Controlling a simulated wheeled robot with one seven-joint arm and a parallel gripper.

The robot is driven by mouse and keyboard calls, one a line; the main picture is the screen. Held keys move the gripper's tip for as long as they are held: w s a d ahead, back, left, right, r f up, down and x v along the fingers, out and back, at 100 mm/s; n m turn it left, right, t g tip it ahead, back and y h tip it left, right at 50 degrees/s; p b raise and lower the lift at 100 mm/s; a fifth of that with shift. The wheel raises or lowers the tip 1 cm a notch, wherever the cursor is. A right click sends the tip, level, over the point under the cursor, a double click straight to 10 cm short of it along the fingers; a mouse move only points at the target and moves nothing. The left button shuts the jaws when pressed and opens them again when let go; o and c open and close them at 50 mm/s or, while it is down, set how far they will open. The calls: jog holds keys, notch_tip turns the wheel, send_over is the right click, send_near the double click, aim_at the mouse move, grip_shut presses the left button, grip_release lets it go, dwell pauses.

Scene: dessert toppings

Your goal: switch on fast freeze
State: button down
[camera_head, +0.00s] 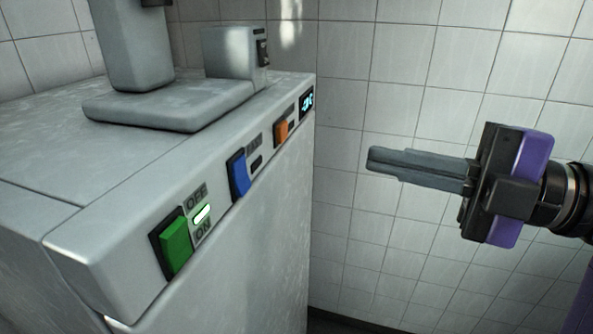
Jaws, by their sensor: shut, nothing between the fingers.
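The freezer-like cabinet (255,215) fills the left, with a row of rocker switches along its front upper edge. A green switch (174,246) is nearest, beside a lit white-green lamp and OFF and ON labels. A blue switch (238,174) is in the middle, next to a small dark lamp and a label too small to read surely. A small orange switch (281,131) is further along, by a dark mark. I cannot tell which one is fast freeze. My gripper (372,160) is shut and empty, in the air to the right of the cabinet, pointing left, apart from the switches.
A small display (307,102) glows blue at the panel's far end. A grey appliance (165,105) with a flat base and upright column stands on the cabinet top. A tiled wall (440,70) is behind. The space between my gripper and the panel looks clear.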

jog(key=f+n, duration=0.1)
jog(key=s+f+n+g, duration=0.2)
jog(key=n, duration=0.1)
jog(key=shift+s+a+f+h, duration=0.1)
jog(key=shift+a+f+h, duration=0.05)
jog(key=shift+a+h, duration=0.15)
jog(key=p, duration=0.4)
send_near(247, 189)
jog(key=x, duration=0.5)
jog(key=shift+a+r, duration=0.25)
jog(key=shift+a, duration=0.05)
jog(key=shift+w+a+f+p, duration=0.25)
jog(key=shift+w+a+p, duration=0.05)
jog(key=shift+a, duration=0.35)
jog(key=shift+f+b, duration=0.1)
jog(key=shift+b, duration=0.2)
